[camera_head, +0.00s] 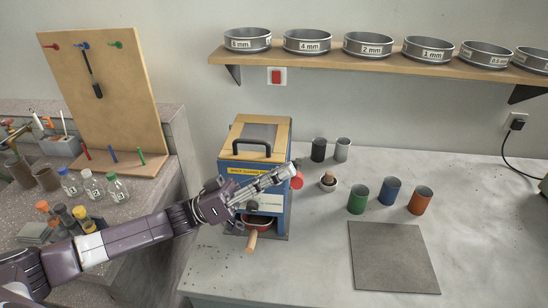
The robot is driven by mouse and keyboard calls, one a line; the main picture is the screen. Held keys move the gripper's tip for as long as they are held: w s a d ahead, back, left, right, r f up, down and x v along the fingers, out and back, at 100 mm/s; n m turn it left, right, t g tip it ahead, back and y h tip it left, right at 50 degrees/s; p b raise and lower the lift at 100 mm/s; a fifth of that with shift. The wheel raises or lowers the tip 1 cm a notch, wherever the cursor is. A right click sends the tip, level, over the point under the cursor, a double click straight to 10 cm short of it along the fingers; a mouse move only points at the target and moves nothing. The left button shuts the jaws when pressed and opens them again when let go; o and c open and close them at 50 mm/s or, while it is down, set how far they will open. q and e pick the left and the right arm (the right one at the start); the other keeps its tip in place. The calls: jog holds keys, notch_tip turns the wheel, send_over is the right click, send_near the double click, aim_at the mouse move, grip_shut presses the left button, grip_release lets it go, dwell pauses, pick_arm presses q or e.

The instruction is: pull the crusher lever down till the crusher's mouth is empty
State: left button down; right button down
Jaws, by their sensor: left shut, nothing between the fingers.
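The crusher is a blue box (228,176) with a wooden top, a grey plate set in that top and a black arched handle (253,147) at its front edge. A yellow label strip runs across its front. A red knob (297,182), which looks like the lever's end, shows at its right side. My left gripper (291,170) is shut and empty, in front of the crusher with its tips close to the red knob; I cannot tell whether they touch. The arm and gripper hide much of the crusher's front. I cannot see into its mouth. My right gripper is not in view.
A red pan (262,224) with a wooden handle sits low at the crusher's front. Right of the crusher stand dark and grey cups (342,150), a small bowl (328,184), and green, blue and orange cups (420,201). A grey mat (393,257) lies in front. Sieves line the shelf (390,68).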

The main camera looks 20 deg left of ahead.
pick_arm(q)
jog(key=shift+d+f, duration=0.15)
jog(key=shift+f, duration=0.15)
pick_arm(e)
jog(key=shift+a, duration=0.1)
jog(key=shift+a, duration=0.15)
